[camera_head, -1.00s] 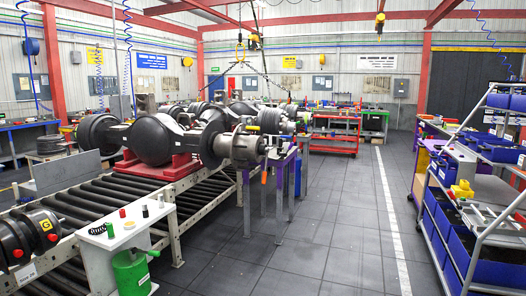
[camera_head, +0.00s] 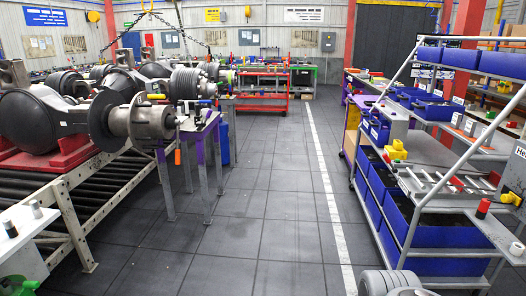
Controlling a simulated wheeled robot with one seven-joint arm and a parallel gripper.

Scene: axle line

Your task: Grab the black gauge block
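I cannot make out for certain a black gauge block. A small dark upright piece (camera_head: 10,229) stands on the white stand (camera_head: 28,250) at the lower left edge, beside a small grey piece (camera_head: 35,209). I cannot tell whether the dark piece is the gauge block.
A shelf cart with blue bins (camera_head: 425,235) fills the right side. A red-and-black piece (camera_head: 483,208) stands on its near end. Axle housings (camera_head: 40,120) lie on the left roller line beside a purple-legged table (camera_head: 200,128). The tiled aisle (camera_head: 250,215) between is clear.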

